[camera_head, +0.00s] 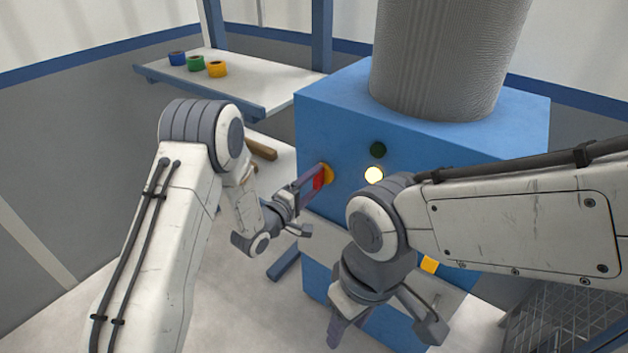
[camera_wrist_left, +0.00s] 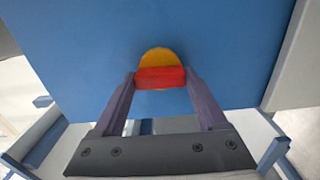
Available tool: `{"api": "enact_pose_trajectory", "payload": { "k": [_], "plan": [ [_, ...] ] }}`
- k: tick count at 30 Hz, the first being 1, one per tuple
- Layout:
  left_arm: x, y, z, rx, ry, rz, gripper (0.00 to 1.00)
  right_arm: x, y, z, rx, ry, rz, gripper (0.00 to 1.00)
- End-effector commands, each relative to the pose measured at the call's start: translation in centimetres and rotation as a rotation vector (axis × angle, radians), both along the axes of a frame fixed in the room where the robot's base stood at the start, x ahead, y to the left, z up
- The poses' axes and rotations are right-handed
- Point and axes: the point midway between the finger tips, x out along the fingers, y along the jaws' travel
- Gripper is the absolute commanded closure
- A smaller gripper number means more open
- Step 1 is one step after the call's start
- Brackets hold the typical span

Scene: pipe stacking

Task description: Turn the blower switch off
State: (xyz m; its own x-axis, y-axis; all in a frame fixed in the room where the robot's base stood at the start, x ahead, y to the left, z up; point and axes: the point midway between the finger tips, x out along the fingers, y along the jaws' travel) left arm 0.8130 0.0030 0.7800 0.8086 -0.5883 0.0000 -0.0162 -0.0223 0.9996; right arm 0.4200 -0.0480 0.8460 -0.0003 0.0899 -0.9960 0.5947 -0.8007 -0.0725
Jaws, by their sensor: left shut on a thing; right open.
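The blue blower box (camera_head: 330,125) stands right of centre with a grey ribbed duct on top. On its left front face sits the switch, a red handle (camera_wrist_left: 160,78) on a round yellow base (camera_wrist_left: 157,55). The red handle (camera_head: 319,184) also shows in the head view. My left gripper (camera_wrist_left: 161,80) is shut on the handle, one finger at each end; the handle lies level across that wrist view. A yellowish-white lamp (camera_head: 374,174) is lit beside the switch; a dark green lamp (camera_head: 378,150) above it is unlit. My right gripper (camera_head: 388,333) is open and empty in front of the box.
A shelf (camera_head: 262,84) at the back left holds blue (camera_head: 177,58), green (camera_head: 196,63) and yellow (camera_head: 217,69) rings. A lower white surface with a brown piece (camera_head: 261,149) lies beneath it. A dark mesh (camera_head: 565,320) is at the lower right.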

Motion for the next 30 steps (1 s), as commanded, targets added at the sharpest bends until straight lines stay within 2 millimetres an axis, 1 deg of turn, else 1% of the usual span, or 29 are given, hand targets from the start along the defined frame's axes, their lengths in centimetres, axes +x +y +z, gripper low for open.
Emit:
{"api": "enact_pose_trajectory", "payload": {
  "k": [6,18,19,21,30],
  "plan": [
    [0.02,0.13,-0.05,-0.031,0.024,0.004,0.81,0.0,0.0,0.17,0.0,0.0,0.0,0.5],
    [0.03,0.14,-0.08,-0.036,0.029,0.004,0.81,0.0,0.0,0.17,0.0,0.0,0.0,0.5],
    [0.03,0.14,-0.09,-0.036,0.029,0.004,0.21,0.0,0.0,0.17,0.0,0.0,0.0,0.5],
    [0.02,0.13,-0.08,-0.036,0.029,0.004,0.0,0.0,0.0,0.17,0.0,0.0,0.0,0.5],
    [-0.23,0.26,-0.07,-0.034,0.027,0.002,0.0,0.0,0.0,0.18,0.0,0.0,0.0,0.5]
  ]
}}
